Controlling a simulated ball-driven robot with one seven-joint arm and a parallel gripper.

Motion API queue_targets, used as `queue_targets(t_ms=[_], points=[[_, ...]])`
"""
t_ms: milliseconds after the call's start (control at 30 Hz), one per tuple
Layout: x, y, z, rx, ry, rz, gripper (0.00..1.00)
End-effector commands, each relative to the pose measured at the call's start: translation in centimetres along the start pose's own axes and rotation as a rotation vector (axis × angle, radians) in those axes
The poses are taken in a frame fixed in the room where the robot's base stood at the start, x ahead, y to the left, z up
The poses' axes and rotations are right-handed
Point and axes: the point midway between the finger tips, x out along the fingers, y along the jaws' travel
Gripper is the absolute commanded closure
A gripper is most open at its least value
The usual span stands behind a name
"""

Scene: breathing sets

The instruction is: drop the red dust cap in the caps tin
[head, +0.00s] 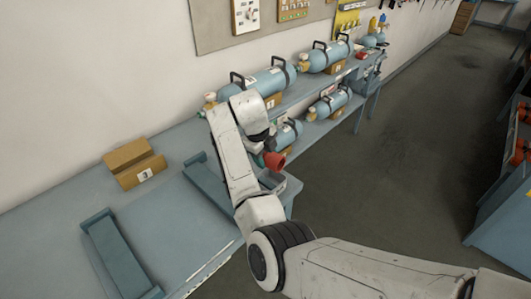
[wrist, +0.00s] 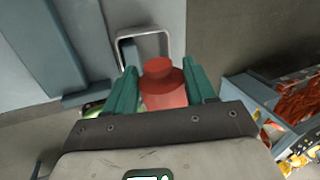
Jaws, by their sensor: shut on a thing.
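The red dust cap (head: 275,161) is held at the end of my arm in the head view. It also shows in the wrist view (wrist: 163,92), with its narrower round end pointing away from me. My gripper (wrist: 160,74) is shut on it, a green finger on each side. A small grey open container with a pale rim, which looks like the caps tin (head: 293,186), sits at the bench's right end. My arm partly hides it in the head view. In the wrist view its rim (wrist: 118,42) lies just beyond the cap, which covers part of it.
Blue cylinders (head: 268,82) lie on the bench and shelf behind my arm. A cardboard holder (head: 134,165) and blue cradles (head: 118,253) are on the bench to the left. Dark floor (head: 400,150) is clear to the right, with a blue crate of red things (wrist: 262,97) beyond.

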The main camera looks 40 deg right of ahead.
Motion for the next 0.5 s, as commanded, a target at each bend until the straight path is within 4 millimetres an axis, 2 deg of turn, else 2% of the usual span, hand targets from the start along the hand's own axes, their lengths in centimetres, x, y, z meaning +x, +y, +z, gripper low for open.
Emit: queue_targets(t_ms=[500], points=[[3.9, 1.3, 0.0, 0.000, 0.000, 0.000, 0.73]])
